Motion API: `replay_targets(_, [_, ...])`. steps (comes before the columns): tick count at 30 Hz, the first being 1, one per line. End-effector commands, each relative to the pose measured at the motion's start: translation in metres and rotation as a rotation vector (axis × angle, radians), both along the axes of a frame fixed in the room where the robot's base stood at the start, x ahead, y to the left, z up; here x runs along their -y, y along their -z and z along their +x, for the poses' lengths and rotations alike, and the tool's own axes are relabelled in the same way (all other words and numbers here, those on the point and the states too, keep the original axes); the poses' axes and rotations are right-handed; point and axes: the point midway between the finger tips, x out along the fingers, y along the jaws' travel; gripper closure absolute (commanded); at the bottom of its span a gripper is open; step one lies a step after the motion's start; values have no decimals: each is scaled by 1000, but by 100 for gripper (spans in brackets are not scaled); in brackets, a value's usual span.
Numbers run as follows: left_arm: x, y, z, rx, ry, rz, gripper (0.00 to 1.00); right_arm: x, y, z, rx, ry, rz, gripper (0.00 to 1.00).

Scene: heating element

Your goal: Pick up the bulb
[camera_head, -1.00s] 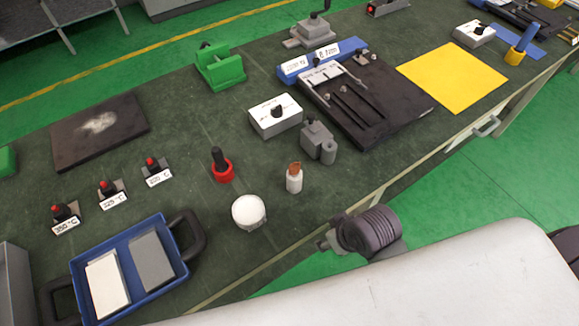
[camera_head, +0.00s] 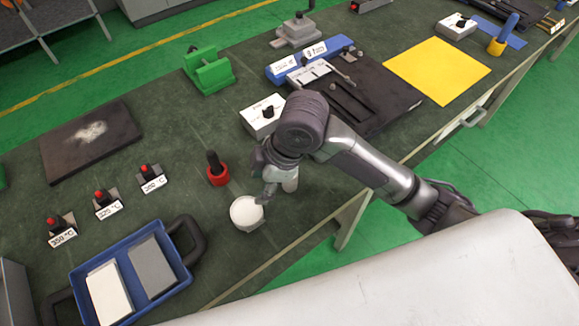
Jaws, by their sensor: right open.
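My right arm reaches in from the right, and its gripper (camera_head: 266,184) points down over the front part of the bench. Its fingers are open, close to the right edge of a round white thing (camera_head: 245,211). A small white bottle-like thing (camera_head: 290,184) stands just right of the fingers, its top hidden by my wrist. I cannot tell for sure which of these two is the bulb. I cannot tell whether the fingers touch either one. My left gripper is not in view.
A red-based black-handled tool (camera_head: 217,170) stands just left of my gripper. A blue tray (camera_head: 77,275) with two blocks lies at lower left. A white switch box (camera_head: 260,122) and a dark fixture board (camera_head: 390,82) are behind my arm.

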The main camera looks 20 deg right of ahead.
Motion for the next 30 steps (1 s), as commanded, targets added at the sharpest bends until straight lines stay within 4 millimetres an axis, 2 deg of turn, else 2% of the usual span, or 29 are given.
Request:
replay_targets(1, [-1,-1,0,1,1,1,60,7,-16,12,21,-87,-59,49])
replay_targets(6, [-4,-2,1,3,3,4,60,36,-58,32,6,-321,-235,49])
replay_targets(9, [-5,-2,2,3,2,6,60,55,-80,39,-17,-400,-310,49])
replay_targets(12, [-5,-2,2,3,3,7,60,68,-96,43,-38,-444,-355,49])
replay_targets(15, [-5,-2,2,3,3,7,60,75,-103,44,-51,-468,-375,49])
replay_targets(19, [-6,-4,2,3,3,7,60,77,-91,43,-59,-473,-380,49])
replay_targets(27, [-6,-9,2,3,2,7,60,77,-39,44,-58,-472,-379,49])
replay_targets(30, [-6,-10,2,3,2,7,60,76,-27,44,-55,-472,-378,49])
